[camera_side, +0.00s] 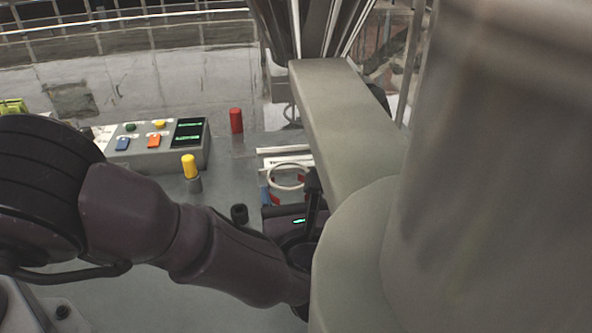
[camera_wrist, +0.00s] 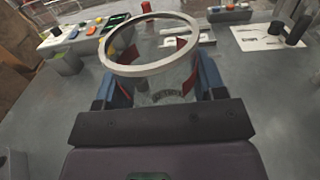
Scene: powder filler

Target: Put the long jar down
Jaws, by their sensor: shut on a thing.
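The long jar is clear, with a pale round rim. In the wrist view the jar (camera_wrist: 165,85) stands between the fingers of my gripper (camera_wrist: 150,75), with red pads against both its sides. My gripper is shut on it. In the side view the jar's rim (camera_side: 289,166) shows next to a blue and red fingertip of my gripper (camera_side: 270,198); the rest of the jar is largely hidden. I cannot tell whether its base touches the table.
A button panel (camera_side: 155,142) stands at left. A white marked plate (camera_side: 280,155) lies behind the jar. In the wrist view, black cylinders (camera_wrist: 297,30) stand at right.

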